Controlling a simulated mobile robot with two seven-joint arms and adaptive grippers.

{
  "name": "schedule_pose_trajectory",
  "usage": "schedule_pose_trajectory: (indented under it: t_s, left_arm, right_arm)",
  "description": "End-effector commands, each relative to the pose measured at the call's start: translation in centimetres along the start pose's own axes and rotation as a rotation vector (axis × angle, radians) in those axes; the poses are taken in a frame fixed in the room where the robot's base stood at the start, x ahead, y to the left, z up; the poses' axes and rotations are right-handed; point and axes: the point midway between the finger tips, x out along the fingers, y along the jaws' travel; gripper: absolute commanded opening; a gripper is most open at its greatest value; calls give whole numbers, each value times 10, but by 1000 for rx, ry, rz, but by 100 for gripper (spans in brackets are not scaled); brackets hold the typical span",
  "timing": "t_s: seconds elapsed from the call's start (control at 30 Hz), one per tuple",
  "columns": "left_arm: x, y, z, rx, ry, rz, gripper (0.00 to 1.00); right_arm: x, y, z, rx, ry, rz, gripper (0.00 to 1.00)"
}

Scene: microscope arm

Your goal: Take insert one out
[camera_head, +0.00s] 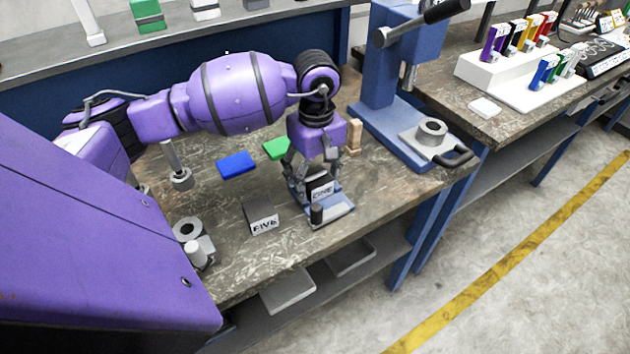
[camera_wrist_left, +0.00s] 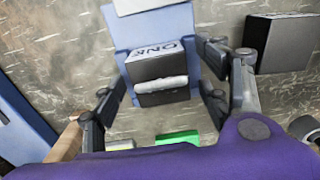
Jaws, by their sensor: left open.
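Insert one is a dark block labelled ONE (camera_head: 320,187). It sits on a small blue fixture (camera_head: 339,206) near the front of the bench. My left gripper (camera_head: 310,184) points down over it from behind, and its fingers partly hide the block in the head view. In the left wrist view, insert one (camera_wrist_left: 157,68) lies between the two spread fingers of my left gripper (camera_wrist_left: 165,70), with a light bar across its near face. The gripper is open, and I see gaps beside the block. My right gripper is not in view.
A dark block labelled FIVE (camera_head: 262,217) stands to the left on the bench. Blue (camera_head: 236,164) and green (camera_head: 276,148) plates lie behind. A wooden block (camera_head: 354,136) and a blue press (camera_head: 392,110) stand to the right. Metal cylindrical parts (camera_head: 188,229) are at the left front.

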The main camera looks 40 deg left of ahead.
Motion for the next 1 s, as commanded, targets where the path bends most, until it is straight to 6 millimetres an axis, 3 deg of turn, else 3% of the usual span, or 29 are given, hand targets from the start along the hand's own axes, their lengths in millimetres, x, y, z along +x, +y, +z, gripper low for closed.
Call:
schedule_pose_trajectory:
  t_s: [0.23, 0.77, 1.0]
  left_arm:
    - [3, 0, 0, 1, 0, -1, 69]
    - [3, 0, 0, 0, 0, 0, 0]
    - [0, 1, 0, 0, 2, 5, 0]
  right_arm:
    - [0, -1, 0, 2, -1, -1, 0]
    - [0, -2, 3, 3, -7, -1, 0]
    - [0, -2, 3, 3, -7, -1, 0]
